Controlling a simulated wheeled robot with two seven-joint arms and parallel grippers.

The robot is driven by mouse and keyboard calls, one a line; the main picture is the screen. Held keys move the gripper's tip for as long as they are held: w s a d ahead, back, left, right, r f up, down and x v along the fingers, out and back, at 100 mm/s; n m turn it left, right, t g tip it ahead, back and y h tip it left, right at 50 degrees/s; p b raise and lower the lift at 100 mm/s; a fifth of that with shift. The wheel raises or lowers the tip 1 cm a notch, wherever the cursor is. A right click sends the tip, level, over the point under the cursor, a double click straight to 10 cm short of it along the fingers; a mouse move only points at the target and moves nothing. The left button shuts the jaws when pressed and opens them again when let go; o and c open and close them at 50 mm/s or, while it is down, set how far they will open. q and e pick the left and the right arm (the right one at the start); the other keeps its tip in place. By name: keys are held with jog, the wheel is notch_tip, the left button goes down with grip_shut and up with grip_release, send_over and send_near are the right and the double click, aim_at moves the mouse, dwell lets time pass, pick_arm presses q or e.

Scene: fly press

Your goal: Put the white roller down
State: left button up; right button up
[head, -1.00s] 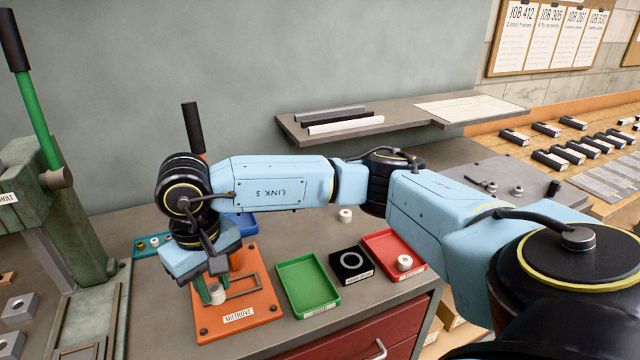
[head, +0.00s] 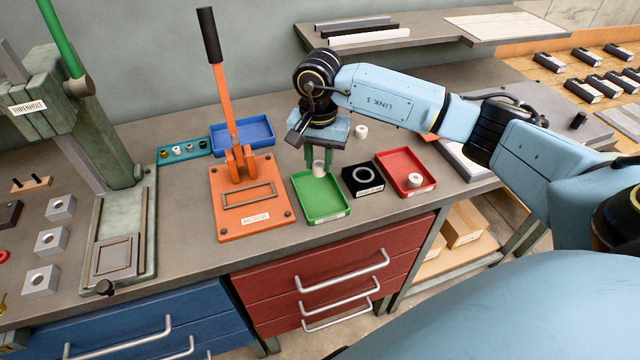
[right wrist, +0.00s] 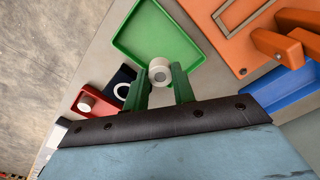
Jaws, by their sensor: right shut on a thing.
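The white roller (head: 318,169) is between the green fingers of my right gripper (head: 319,163), over the back part of the green tray (head: 322,206). The right wrist view shows the roller (right wrist: 160,70) near the fingertips, with the green tray (right wrist: 150,30) beyond it. My right gripper (right wrist: 161,83) is shut on the roller. I cannot tell whether the roller touches the tray floor. The green tray looks otherwise empty. My left gripper is not in view.
The orange press (head: 246,215) stands left of the green tray. A black block with a ring (head: 362,180) and a red tray (head: 395,165) holding another white roller (head: 414,180) are to the right. A blue tray (head: 243,138) is behind, and a loose white roller (head: 361,131) stands at the back.

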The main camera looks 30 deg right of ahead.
aim_at(319, 165)
notch_tip(319, 165, down, 3)
jog(key=shift+f, duration=0.65)
notch_tip(319, 165, down, 3)
jog(key=shift+f, duration=0.1)
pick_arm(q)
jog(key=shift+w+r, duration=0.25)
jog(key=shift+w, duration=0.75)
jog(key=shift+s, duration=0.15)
pick_arm(e)
jog(key=shift+f, duration=0.1)
jog(key=o, duration=1)
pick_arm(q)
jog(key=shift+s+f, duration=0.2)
